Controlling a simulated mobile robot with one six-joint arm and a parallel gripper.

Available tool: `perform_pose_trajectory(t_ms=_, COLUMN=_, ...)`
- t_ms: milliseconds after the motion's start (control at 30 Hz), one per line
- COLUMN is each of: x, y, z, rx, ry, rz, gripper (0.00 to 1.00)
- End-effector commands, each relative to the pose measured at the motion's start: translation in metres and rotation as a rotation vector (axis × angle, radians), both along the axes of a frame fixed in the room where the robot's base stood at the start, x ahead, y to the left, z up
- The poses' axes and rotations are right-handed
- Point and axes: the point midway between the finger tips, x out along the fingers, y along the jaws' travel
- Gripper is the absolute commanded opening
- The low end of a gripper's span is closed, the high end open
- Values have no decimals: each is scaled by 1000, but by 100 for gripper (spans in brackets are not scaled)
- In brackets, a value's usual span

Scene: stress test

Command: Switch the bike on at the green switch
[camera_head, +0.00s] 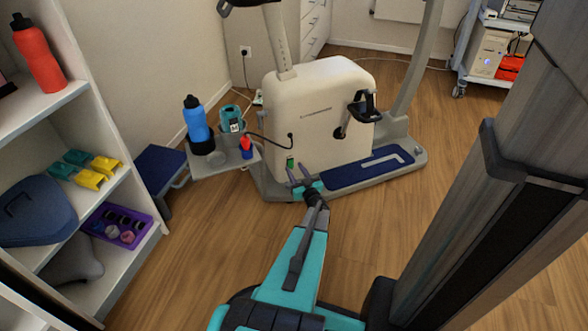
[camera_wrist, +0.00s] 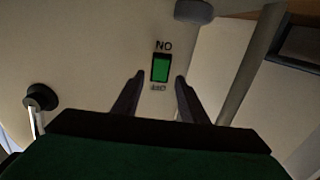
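The exercise bike (camera_head: 325,110) stands on the wood floor with a cream housing. Its green switch (camera_head: 290,162) is low on the housing's near left side. In the wrist view the green switch (camera_wrist: 160,68) sits in a black frame, with dark lettering above and below it that looks upside down. My gripper (camera_head: 299,175) is just in front of the switch. In the wrist view my gripper (camera_wrist: 158,78) has its two fingers spread apart with nothing between them, and the switch shows in the gap beyond the tips. I cannot tell whether the fingers touch the housing.
A side tray (camera_head: 222,160) left of the bike holds a blue bottle (camera_head: 196,122), a teal device (camera_head: 231,117) and a small red-and-blue item (camera_head: 246,147). A black cable plug (camera_wrist: 40,98) is in the housing. White shelves (camera_head: 110,190) stand at left.

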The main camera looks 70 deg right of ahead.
Motion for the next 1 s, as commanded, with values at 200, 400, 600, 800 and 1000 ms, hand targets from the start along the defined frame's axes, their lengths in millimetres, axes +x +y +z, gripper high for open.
perform_pose_trajectory(t_ms=200, x=13, y=-14, z=-1, rx=0, ry=0, rz=0, gripper=39)
perform_pose_trajectory(t_ms=400, x=16, y=-17, z=0, rx=0, ry=0, rz=0, gripper=39)
perform_pose_trajectory(t_ms=600, x=16, y=-17, z=0, rx=0, ry=0, rz=0, gripper=37)
perform_pose_trajectory(t_ms=800, x=16, y=-17, z=0, rx=0, ry=0, rz=0, gripper=4)
perform_pose_trajectory(t_ms=1000, x=16, y=-17, z=-2, rx=-4, ry=-5, rz=0, gripper=0)
